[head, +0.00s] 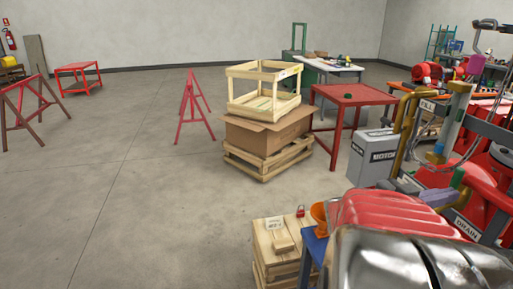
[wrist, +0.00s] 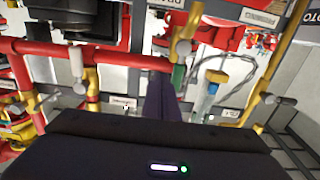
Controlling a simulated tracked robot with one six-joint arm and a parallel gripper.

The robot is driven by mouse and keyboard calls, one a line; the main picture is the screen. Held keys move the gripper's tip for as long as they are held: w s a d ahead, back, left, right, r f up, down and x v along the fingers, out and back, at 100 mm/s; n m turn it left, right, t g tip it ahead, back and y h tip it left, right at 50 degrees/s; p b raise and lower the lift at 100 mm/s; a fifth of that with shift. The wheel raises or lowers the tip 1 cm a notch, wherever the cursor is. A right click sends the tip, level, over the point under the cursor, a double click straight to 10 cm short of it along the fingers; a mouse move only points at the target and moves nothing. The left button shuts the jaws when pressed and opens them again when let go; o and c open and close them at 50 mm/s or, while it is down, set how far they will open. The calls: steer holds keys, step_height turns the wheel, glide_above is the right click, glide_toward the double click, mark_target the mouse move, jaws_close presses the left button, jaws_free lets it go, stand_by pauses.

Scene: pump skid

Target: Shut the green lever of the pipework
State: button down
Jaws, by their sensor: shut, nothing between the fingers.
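The green lever (wrist: 178,77) shows in the wrist view just right of my fingertips, beside a yellow pipe. I cannot tell whether the fingers touch it. A green piece (head: 457,178) on the pipework in the head view appears to be the same lever. My gripper (wrist: 160,82) shows as dark purple fingers pressed together, with nothing between them. Its purple fingers also seem to show in the head view (head: 438,198), close to the green piece. The dark wrist body hides the lower part of the wrist view.
Red and yellow pipes (wrist: 115,57) with grey knobs crowd the wrist view. A blue-bodied fitting with a yellow top (wrist: 213,82) stands right of the lever. In the head view, a grey motor box (head: 374,158) stands left of the pipework. The floor at left is open.

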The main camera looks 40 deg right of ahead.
mark_target(457, 180)
steer(key=shift+x, duration=3.3)
steer(key=shift+w+d+r, duration=0.25)
steer(key=shift+w, duration=0.4)
steer(key=shift+w+d+r, duration=0.25)
steer(key=shift+w+r, duration=0.05)
steer(key=shift+w, duration=0.35)
steer(key=shift+w+d, duration=0.3)
steer(key=shift+w, duration=0.45)
steer(key=shift+w+d+f, duration=0.3)
steer(key=shift+w+f, duration=0.1)
steer(key=shift+w, duration=0.3)
steer(key=shift+w+d+f, duration=0.3)
steer(key=shift+w+f, duration=0.05)
steer(key=shift+w, duration=0.3)
steer(key=shift+w+d+f, duration=0.3)
steer(key=shift+w+f, duration=0.1)
steer(key=shift+w, duration=0.3)
steer(key=v, duration=0.9)
